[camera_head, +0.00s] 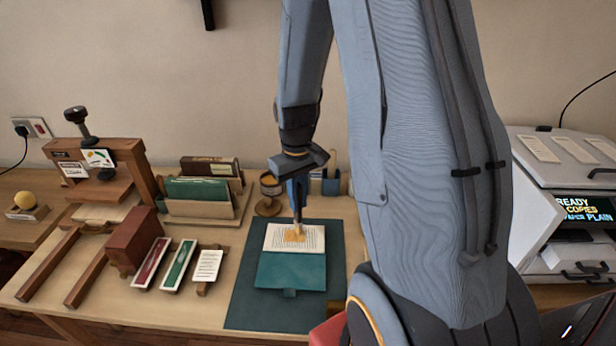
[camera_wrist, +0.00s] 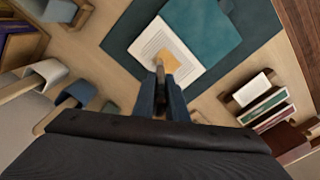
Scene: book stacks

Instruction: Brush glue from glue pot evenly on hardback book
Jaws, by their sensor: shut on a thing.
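The hardback book (camera_head: 291,271) lies open on a dark teal mat (camera_head: 243,308) in the head view, with a teal cover and a printed page. It also shows in the wrist view (camera_wrist: 203,30). A patch of amber glue (camera_wrist: 167,58) lies on the page. My gripper (camera_head: 297,193) points down over the page, shut on a brush (camera_head: 298,227) whose tip is at the glue patch; it also shows in the wrist view (camera_wrist: 161,101). I cannot tell how firmly the bristles touch the page. The glue pot (camera_head: 270,186) stands behind the mat, left of my gripper, with amber contents.
A wooden press (camera_head: 140,168) stands at the left, with a brown block (camera_head: 131,240) before it. Red (camera_head: 151,262) and green (camera_head: 178,265) slips and a white card (camera_head: 207,265) lie beside the mat. A book rack (camera_head: 213,208) stands behind. A copier (camera_head: 572,215) is at the right.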

